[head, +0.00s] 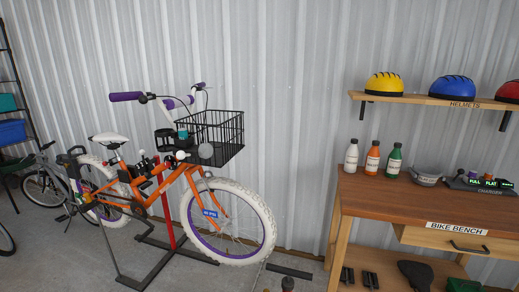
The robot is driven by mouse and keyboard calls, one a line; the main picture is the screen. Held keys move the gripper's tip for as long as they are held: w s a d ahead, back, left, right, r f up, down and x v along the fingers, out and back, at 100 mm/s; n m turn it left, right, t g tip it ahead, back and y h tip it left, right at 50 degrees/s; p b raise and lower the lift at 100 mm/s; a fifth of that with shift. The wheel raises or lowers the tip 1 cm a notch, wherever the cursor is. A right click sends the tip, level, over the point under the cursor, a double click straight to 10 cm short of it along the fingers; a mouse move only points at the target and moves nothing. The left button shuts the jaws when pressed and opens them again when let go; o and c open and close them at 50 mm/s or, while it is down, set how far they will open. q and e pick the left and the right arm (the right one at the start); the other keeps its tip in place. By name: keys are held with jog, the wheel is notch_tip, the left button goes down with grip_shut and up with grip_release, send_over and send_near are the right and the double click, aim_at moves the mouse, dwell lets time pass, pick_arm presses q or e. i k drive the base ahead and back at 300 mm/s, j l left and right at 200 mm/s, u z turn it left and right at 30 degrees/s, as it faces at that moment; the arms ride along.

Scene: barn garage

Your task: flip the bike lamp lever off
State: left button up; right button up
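An orange bike (215,207) with white tyres and purple rims stands in a dark stand with a red post, left of centre. A round pale disc (206,151), which looks like the front lamp, sits at the front below the black wire basket (222,134). A small white knob (181,155) shows just left of it. I cannot make out the lamp's lever or which way it is set. Neither of my grippers is in view.
A wooden bike bench (415,205) stands at the right, with bottles, a bowl and a charger on it. A shelf (440,99) with helmets hangs above. A smaller bike (42,185) stands at the far left.

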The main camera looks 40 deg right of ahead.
aim_at(181, 155)
jog(key=z, duration=0.65)
